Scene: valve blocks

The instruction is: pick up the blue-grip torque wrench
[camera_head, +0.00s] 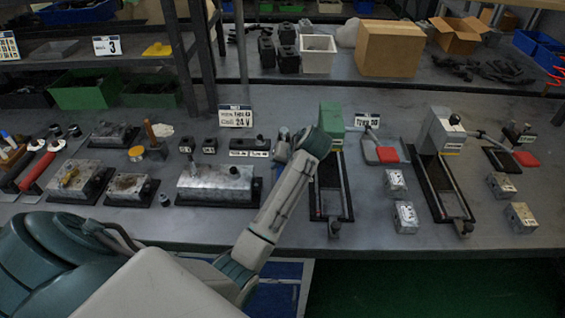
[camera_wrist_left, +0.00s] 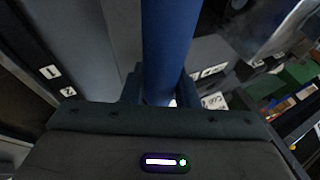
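In the left wrist view a thick blue cylinder, which looks like the blue grip of the torque wrench (camera_wrist_left: 168,40), runs down from the top edge between the fingers of my left gripper (camera_wrist_left: 163,92). The fingers lie close against both sides of the grip, so the gripper looks shut on it. The rest of the wrench is out of that view. In the head view my left arm reaches over the middle of the bench. Its gripper (camera_head: 284,147) is small and partly hidden by the wrist, and I cannot make out the wrench there. My right gripper is not in view.
Metal valve blocks (camera_head: 215,184) stand left of my arm, with red-grip tools (camera_head: 38,172) farther left. A black-framed fixture (camera_head: 345,190) and a grey lever press (camera_head: 440,130) stand to the right, with small blocks (camera_head: 405,217) between them. A shelf post (camera_head: 182,55) rises behind.

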